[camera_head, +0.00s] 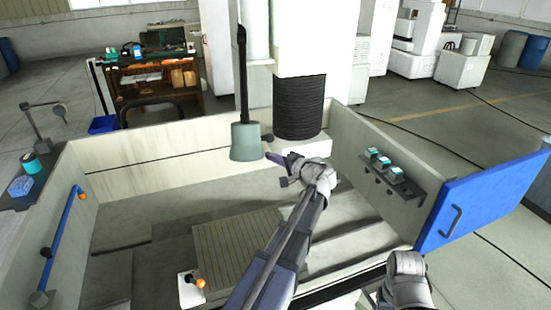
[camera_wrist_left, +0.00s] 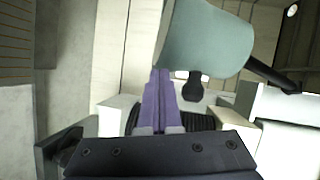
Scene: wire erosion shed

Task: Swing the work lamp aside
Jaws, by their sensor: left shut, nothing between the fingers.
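The work lamp has a grey-green shade (camera_head: 246,142) hanging at the end of a black arm (camera_head: 242,75) beside the machine's column. My left gripper (camera_head: 270,157) is at the lower right edge of the shade, with its purple fingers shut and nothing between them. In the left wrist view the shade (camera_wrist_left: 208,40) fills the top centre. The closed fingertips (camera_wrist_left: 160,72) are at the shade's lower left edge there; I cannot tell if they touch it. My right gripper is out of view; only a grey part of that arm shows at the bottom right.
A black bellows (camera_head: 299,107) hangs right of the lamp. The tank's pale walls (camera_head: 150,158) surround a slatted plate (camera_head: 235,245). A blue door (camera_head: 490,200) stands open at right. A blue pipe (camera_head: 60,235) is on the left wall. The space left of the lamp looks clear.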

